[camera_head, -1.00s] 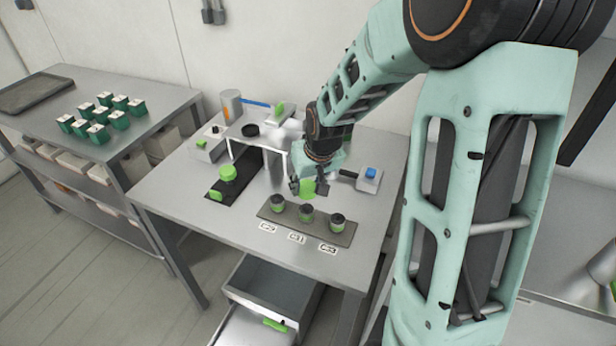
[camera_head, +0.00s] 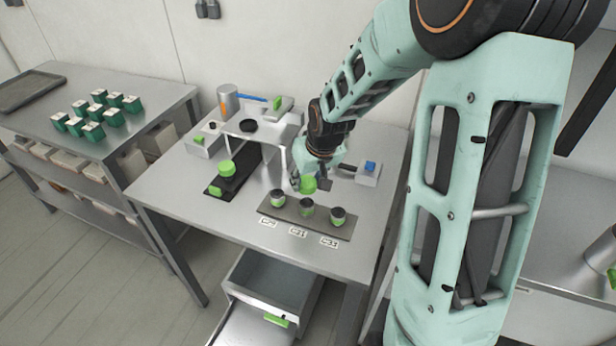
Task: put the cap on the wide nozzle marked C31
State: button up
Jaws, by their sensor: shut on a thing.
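My gripper (camera_head: 307,181) is shut on a bright green cap (camera_head: 309,185). It holds the cap above the table, just behind the row of nozzles in the picture. A white label lies in front of each: left (camera_head: 268,222), middle (camera_head: 298,232), right (camera_head: 329,242). The print is too small to tell surely which reads C31. The cap looks apart from all three nozzles.
A green round piece (camera_head: 226,168) sits on a black mat (camera_head: 236,182) to the left. A grey stand (camera_head: 266,127) is behind it. A box with a blue button (camera_head: 370,168) is right of my gripper. An open drawer (camera_head: 262,308) juts out below the table front.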

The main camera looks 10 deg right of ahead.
aim_at(306, 202)
jog(key=shift+f+b, duration=2.9)
jog(key=shift+f, duration=0.6)
jog(key=shift+f, duration=0.2)
jog(key=o, duration=1.5)
jog(key=shift+r, duration=0.1)
jog(key=shift+r+p, duration=2.8)
jog(key=shift+r, duration=0.65)
